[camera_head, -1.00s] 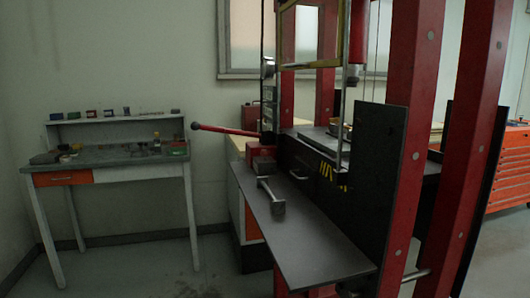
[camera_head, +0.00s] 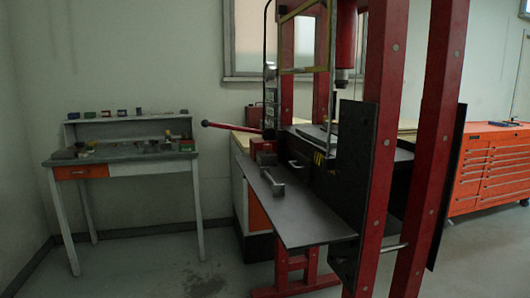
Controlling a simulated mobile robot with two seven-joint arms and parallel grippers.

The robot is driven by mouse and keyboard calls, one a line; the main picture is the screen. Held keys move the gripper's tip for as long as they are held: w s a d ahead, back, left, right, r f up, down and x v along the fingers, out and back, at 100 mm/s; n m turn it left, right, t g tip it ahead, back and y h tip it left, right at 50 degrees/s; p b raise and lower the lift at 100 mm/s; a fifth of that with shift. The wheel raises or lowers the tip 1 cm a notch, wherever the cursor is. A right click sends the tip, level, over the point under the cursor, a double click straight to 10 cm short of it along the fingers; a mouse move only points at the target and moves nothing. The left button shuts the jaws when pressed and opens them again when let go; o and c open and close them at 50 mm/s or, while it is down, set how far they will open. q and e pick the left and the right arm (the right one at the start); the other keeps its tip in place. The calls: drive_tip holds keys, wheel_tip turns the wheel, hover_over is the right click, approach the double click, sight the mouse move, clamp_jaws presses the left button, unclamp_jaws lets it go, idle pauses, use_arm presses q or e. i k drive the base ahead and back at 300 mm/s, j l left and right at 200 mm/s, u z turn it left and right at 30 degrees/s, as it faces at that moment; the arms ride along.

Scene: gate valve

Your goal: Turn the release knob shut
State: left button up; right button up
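A red-framed shop press (camera_head: 382,150) stands right of centre. On its left side is a red pump unit (camera_head: 264,151) with a long red lever (camera_head: 230,127) reaching out to the left. The release knob cannot be made out at this size; it may be on or near the pump unit. A grey metal hammer-like piece (camera_head: 273,183) lies on the press's dark side shelf (camera_head: 300,218). Neither of my grippers is in view.
A workbench (camera_head: 120,158) with small items stands at the left wall. An orange tool cabinet (camera_head: 487,165) is at the right. The floor (camera_head: 150,265) at front left is clear.

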sight(267, 147)
drive_tip(key=k+l+z, duration=0.15)
drive_tip(key=k, duration=0.55)
drive_tip(key=j+z, duration=0.1)
drive_tip(key=z, duration=1.05)
drive_tip(key=i+j+z, duration=0.1)
drive_tip(key=j, duration=0.2)
drive_tip(key=i+j+z, duration=0.1)
drive_tip(key=j, duration=0.2)
drive_tip(key=i+j, duration=0.2)
drive_tip(key=j, duration=0.2)
drive_tip(key=i+j, duration=0.15)
drive_tip(key=j, duration=0.25)
drive_tip(key=i+j, duration=0.2)
drive_tip(key=j, duration=0.25)
drive_tip(key=i+j, duration=0.15)
drive_tip(key=j, duration=0.25)
drive_tip(key=i+j, duration=0.2)
drive_tip(key=j, duration=0.2)
drive_tip(key=i+j, duration=0.15)
drive_tip(key=j, duration=0.25)
drive_tip(key=i+j, duration=0.2)
drive_tip(key=j, duration=0.25)
drive_tip(key=i+j, duration=0.15)
drive_tip(key=j, duration=0.25)
